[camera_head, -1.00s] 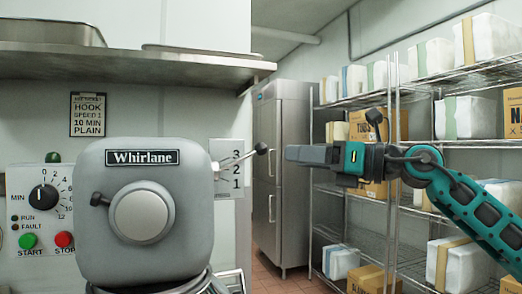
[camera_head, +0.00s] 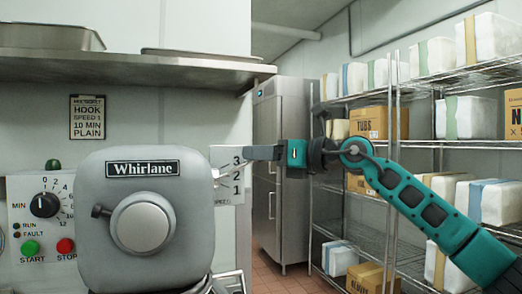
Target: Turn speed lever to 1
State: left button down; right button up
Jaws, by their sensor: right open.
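The grey Whirlane mixer head (camera_head: 142,225) stands at the left. On its right side is the speed lever (camera_head: 221,172), a thin metal rod slanting up and right toward the 3. Its knob end is hidden by my gripper. The speed plate (camera_head: 236,192) behind it shows 3, 2 and 1 from top to bottom. My right gripper (camera_head: 248,153) comes in from the right, level, with its fingertips at the lever's outer end. It is open; whether it touches the knob cannot be told. My left gripper is not in view.
A control panel with a timer dial (camera_head: 44,205), a green start button (camera_head: 30,248) and a red stop button (camera_head: 66,246) is at far left. A metal shelf (camera_head: 130,66) hangs above the mixer. A steel fridge (camera_head: 266,190) and wire racks with boxes stand behind my right arm.

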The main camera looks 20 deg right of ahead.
jog(key=shift+w+a, duration=0.2)
jog(key=shift+f, duration=0.1)
grip_shut()
dwell(0.4)
